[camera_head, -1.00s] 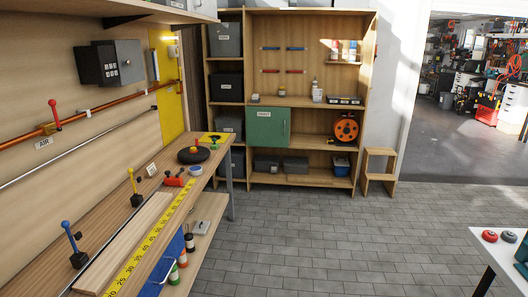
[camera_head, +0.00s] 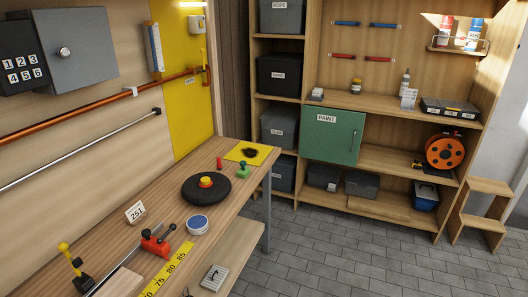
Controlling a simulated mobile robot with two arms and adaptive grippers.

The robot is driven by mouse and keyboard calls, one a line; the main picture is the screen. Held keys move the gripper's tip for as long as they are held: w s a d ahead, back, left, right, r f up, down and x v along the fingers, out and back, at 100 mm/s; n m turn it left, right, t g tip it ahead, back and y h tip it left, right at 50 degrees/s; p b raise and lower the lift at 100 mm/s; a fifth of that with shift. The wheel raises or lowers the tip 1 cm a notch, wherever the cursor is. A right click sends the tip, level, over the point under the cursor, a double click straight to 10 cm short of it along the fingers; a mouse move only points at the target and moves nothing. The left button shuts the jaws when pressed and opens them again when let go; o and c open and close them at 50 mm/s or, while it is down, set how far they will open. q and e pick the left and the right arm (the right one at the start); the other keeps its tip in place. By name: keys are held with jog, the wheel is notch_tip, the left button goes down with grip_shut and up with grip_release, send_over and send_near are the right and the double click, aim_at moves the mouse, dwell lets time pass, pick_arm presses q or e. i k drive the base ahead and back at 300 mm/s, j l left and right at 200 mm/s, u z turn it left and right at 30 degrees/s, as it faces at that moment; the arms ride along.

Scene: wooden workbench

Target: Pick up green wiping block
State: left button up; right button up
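The green wiping block (camera_head: 243,170) sits on the wooden workbench near its far end. It has a small green knob on top. It stands just in front of a yellow sheet (camera_head: 262,151) with a dark smudge on it. A small red upright piece (camera_head: 219,163) stands to its left. A black round disc (camera_head: 206,189) with a red and yellow knob lies nearer to me. Neither of my grippers is in view.
A blue-lidded round tin (camera_head: 198,224), a red clamp-like tool (camera_head: 156,243), a "251" card (camera_head: 135,212) and a yellow tape scale (camera_head: 168,271) lie nearer on the bench. Shelving with a green "PAINT" cabinet (camera_head: 331,138) stands behind. The grey tiled floor (camera_head: 330,262) right of the bench is clear.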

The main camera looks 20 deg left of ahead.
aim_at(243, 173)
jog(key=i+u, duration=0.1)
jog(key=i, duration=0.35)
jog(key=i+l+u, duration=0.15)
jog(key=i, duration=0.3)
jog(key=i+l+u, duration=0.1)
jog(key=i, duration=0.4)
jog(key=i+l+u, duration=0.1)
jog(key=i, duration=0.35)
